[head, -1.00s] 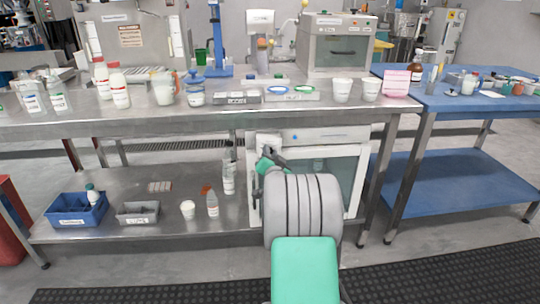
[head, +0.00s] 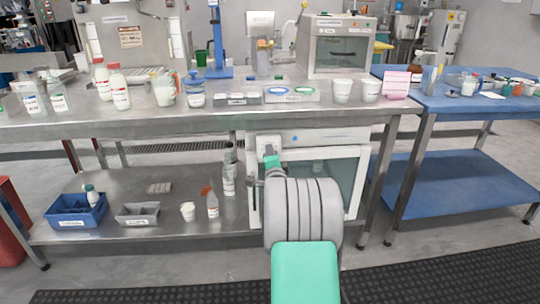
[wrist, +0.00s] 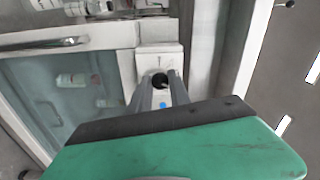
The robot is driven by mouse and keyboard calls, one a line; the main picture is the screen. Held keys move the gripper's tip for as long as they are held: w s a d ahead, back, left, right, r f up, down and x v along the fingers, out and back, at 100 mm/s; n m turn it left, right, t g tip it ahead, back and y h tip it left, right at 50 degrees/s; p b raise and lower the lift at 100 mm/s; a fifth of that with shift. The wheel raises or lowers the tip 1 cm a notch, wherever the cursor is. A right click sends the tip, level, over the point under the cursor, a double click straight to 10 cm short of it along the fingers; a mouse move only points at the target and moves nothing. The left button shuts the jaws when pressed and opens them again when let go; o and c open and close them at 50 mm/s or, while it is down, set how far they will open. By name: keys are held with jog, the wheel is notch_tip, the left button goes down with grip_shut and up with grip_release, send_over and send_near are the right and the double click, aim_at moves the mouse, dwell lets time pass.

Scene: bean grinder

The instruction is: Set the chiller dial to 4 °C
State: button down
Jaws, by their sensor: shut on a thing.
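The chiller (head: 350,150) is a white cabinet with a glass door under the steel table. A white control panel (head: 268,142) stands at its upper left front; it also shows in the wrist view (wrist: 158,53). The dial (wrist: 160,79) is a small dark round knob on that panel. My gripper (wrist: 163,86) has its two grey fingers shut on the dial, one on each side. The fingers cover part of the dial, and I cannot read its setting. In the head view my arm hides the dial and most of the gripper.
The steel table (head: 150,118) above the chiller carries bottles, cups and machines. Its lower shelf (head: 140,208) holds a blue bin (head: 76,216), a grey bin (head: 137,214) and several bottles left of the chiller. A blue table (head: 440,120) stands to the right.

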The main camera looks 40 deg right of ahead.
jog(key=shift+r, duration=0.15)
dwell(0.4)
jog(key=c, duration=1.2)
grip_release()
jog(key=p+v, duration=0.2)
jog(key=v, duration=0.5)
jog(key=shift+s+a, duration=0.25)
